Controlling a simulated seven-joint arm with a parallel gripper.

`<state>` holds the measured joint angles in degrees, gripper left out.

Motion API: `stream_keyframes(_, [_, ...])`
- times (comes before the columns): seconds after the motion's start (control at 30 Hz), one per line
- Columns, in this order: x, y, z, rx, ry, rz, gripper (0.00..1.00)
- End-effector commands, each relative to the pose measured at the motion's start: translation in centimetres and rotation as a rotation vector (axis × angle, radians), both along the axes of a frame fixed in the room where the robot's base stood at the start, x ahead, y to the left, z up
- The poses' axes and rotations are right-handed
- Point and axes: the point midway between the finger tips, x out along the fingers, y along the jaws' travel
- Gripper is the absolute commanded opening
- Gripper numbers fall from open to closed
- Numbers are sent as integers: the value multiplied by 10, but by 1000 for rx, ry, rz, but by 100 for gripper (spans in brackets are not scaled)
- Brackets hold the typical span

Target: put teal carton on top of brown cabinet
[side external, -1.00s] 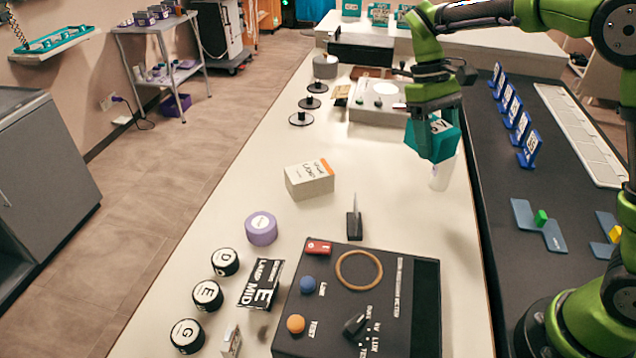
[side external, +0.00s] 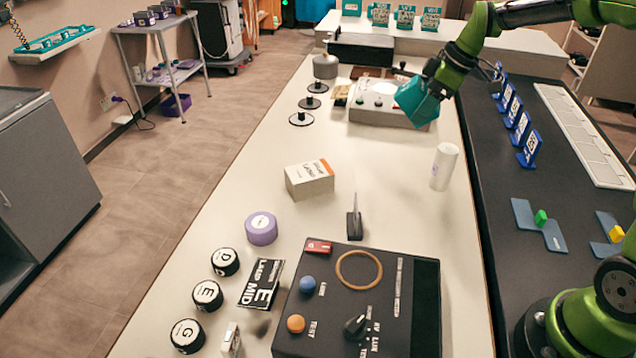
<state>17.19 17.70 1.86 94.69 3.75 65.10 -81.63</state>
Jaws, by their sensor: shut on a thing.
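The teal carton (side external: 416,103) is in the grasp of my gripper (side external: 436,82), tilted, above the back part of the white table. My gripper is shut on its upper right side, and the fingers are partly hidden by the carton. The carton appears in front of the grey box with buttons; I cannot tell the height between them. No brown cabinet shows clearly. An orange-brown piece of furniture (side external: 268,15) stands at the far back, partly cut off, and I cannot tell if it is the cabinet.
A white cylinder (side external: 444,167) stands below and right of the carton. A white and orange box (side external: 310,180) and a black control panel (side external: 365,300) lie nearer. The grey button box (side external: 372,112) is behind. Several teal-white cartons (side external: 405,17) stand on the back ledge.

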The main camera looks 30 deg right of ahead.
Motion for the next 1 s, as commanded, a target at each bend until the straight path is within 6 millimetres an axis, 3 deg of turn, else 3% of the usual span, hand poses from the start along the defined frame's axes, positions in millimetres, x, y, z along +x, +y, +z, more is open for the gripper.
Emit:
stream_keyframes(0.4, [46,-97,18,334,-350,182,29])
stream_keyframes(0.77, [55,-166,42,446,-503,118,29])
stream_keyframes(1.0, [54,-166,-4,485,-537,114,29])
